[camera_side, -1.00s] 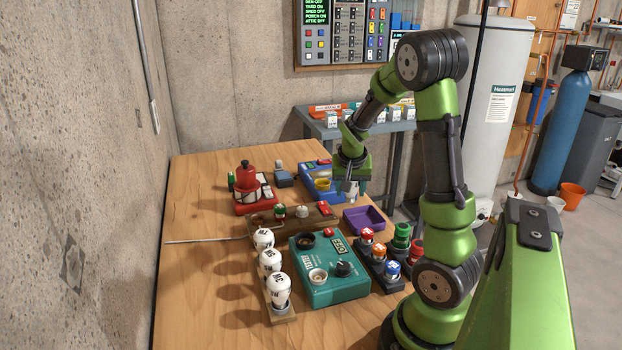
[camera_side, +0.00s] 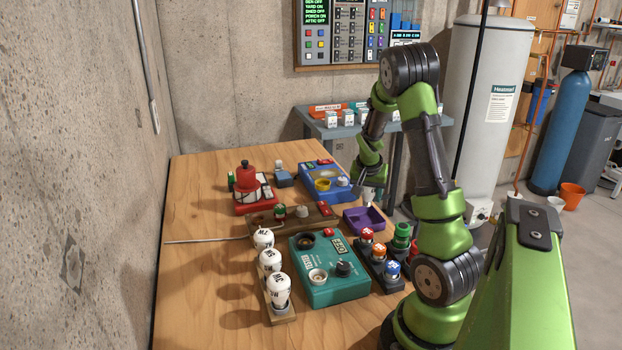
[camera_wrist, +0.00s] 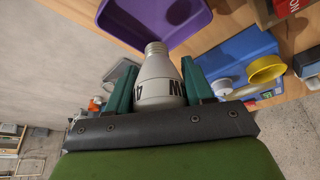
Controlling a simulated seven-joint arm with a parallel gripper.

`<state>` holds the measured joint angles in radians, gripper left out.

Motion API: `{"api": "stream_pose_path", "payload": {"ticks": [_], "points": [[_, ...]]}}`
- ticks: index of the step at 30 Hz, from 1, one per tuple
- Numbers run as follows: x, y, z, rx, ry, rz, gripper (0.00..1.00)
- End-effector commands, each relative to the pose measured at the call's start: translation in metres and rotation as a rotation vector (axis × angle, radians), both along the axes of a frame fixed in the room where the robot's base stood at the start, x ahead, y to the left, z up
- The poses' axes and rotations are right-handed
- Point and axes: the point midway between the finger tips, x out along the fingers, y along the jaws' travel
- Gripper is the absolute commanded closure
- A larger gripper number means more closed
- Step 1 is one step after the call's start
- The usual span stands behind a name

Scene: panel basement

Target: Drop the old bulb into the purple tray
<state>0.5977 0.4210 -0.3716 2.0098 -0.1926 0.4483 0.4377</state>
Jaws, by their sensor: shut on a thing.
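My gripper (camera_wrist: 158,92) is shut on the old bulb (camera_wrist: 158,75), a pale bulb with dark lettering and a threaded base that points toward the purple tray in the wrist view. In the side view my gripper (camera_side: 368,192) hangs just above and behind the purple tray (camera_side: 352,220); the bulb is too small there to make out clearly. The tray also shows at the top of the wrist view (camera_wrist: 128,30). I see nothing in the part of the tray that shows. The bulb looks apart from the tray.
A blue device (camera_side: 322,192) with a yellow ring stands behind the tray. A teal tester (camera_side: 325,285) is in front, and a rack of coloured knobs (camera_side: 380,262) is at its right. White bulbs (camera_side: 270,262) stand in a wooden holder. The tray lies near the table's right edge.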

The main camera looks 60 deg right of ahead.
Motion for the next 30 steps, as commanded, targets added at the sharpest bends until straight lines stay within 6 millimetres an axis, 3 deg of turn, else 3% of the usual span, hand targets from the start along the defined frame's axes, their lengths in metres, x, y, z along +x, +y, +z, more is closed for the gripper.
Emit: {"api": "stream_pose_path", "payload": {"ticks": [9, 10, 15, 25, 30], "points": [[0.0, 0.0, -0.003, -0.001, -0.001, 0.0, 0.79], [0.0, 0.0, -0.003, -0.001, -0.001, 0.0, 0.45], [0.0, 0.0, -0.003, -0.001, -0.001, 0.0, 0.19], [0.0, 0.001, -0.001, -0.001, -0.001, 0.001, 0.19], [0.0, 0.008, 0.018, -0.002, -0.003, 0.003, 0.19]]}}
